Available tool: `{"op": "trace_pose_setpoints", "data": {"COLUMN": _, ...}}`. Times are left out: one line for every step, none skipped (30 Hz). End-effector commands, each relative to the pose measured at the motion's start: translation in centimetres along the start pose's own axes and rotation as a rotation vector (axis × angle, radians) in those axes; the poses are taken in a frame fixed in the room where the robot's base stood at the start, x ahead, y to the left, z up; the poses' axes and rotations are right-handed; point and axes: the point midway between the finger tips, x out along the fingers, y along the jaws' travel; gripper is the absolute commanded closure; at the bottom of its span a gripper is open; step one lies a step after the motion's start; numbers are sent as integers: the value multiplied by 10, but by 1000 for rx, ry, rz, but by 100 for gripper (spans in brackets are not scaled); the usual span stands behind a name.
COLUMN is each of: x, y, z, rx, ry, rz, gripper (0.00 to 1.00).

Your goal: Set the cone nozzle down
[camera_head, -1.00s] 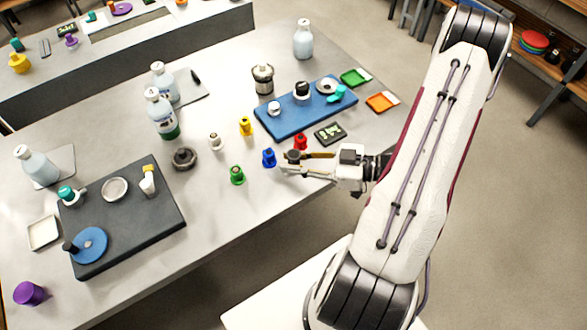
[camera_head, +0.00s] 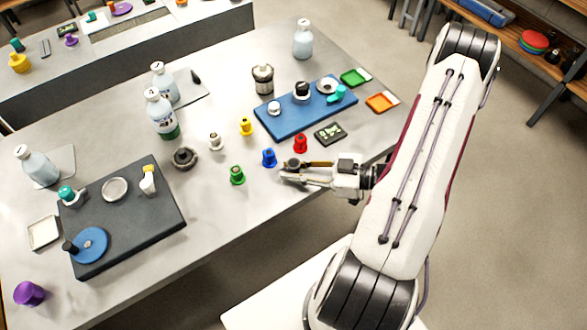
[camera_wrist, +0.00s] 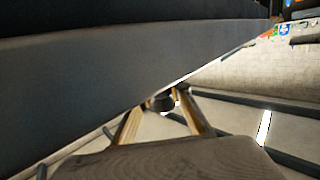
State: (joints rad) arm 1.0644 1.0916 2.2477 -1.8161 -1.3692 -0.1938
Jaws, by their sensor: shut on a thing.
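My gripper (camera_head: 284,172) is at the table's front edge, below the red and blue pieces in the head view. Its fingers are shut on a small dark thing (camera_wrist: 160,103), seen between the tips in the wrist view. It is probably the cone nozzle, but its shape is mostly hidden, and I cannot make it out in the head view. I cannot tell whether it touches the table. A blue piece (camera_head: 269,158), a red piece (camera_head: 300,144), a green piece (camera_head: 237,175), a yellow piece (camera_head: 246,126) and a white piece (camera_head: 215,142) stand upright nearby.
A blue board (camera_head: 283,124) with several parts lies behind the gripper. A dark ring part (camera_head: 184,158) and a dark grey board (camera_head: 150,222) lie to the left. The front edge between is mostly bare.

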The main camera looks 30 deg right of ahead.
Motion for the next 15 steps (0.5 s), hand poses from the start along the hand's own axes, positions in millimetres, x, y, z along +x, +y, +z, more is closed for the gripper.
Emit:
{"op": "trace_pose_setpoints", "data": {"x": 0, "y": 0, "z": 1, "rx": 0, "ry": 0, "rz": 0, "gripper": 100}}
{"op": "trace_pose_setpoints", "data": {"x": 0, "y": 0, "z": 1, "rx": 0, "ry": 0, "rz": 0, "gripper": 100}}
{"op": "trace_pose_setpoints", "data": {"x": 0, "y": 0, "z": 1, "rx": 0, "ry": 0, "rz": 0, "gripper": 100}}
{"op": "trace_pose_setpoints", "data": {"x": 0, "y": 0, "z": 1, "rx": 0, "ry": 0, "rz": 0, "gripper": 100}}
{"op": "trace_pose_setpoints", "data": {"x": 0, "y": 0, "z": 1, "rx": 0, "ry": 0, "rz": 0, "gripper": 100}}
{"op": "trace_pose_setpoints", "data": {"x": 0, "y": 0, "z": 1, "rx": 0, "ry": 0, "rz": 0, "gripper": 100}}
{"op": "trace_pose_setpoints", "data": {"x": 0, "y": 0, "z": 0, "rx": 0, "ry": 0, "rz": 0, "gripper": 100}}
{"op": "trace_pose_setpoints", "data": {"x": 0, "y": 0, "z": 0, "rx": 0, "ry": 0, "rz": 0, "gripper": 100}}
{"op": "trace_pose_setpoints", "data": {"x": 0, "y": 0, "z": 1, "rx": 0, "ry": 0, "rz": 0, "gripper": 100}}
{"op": "trace_pose_setpoints", "data": {"x": 0, "y": 0, "z": 1, "rx": 0, "ry": 0, "rz": 0, "gripper": 100}}
{"op": "trace_pose_setpoints", "data": {"x": 0, "y": 0, "z": 2, "rx": 0, "ry": 0, "rz": 0, "gripper": 100}}
{"op": "trace_pose_setpoints", "data": {"x": 0, "y": 0, "z": 2, "rx": 0, "ry": 0, "rz": 0, "gripper": 100}}
{"op": "trace_pose_setpoints", "data": {"x": 0, "y": 0, "z": 3, "rx": 0, "ry": 0, "rz": 0, "gripper": 100}}
{"op": "trace_pose_setpoints", "data": {"x": 0, "y": 0, "z": 4, "rx": 0, "ry": 0, "rz": 0, "gripper": 100}}
{"op": "trace_pose_setpoints", "data": {"x": 1, "y": 0, "z": 4, "rx": 0, "ry": 0, "rz": 0, "gripper": 100}}
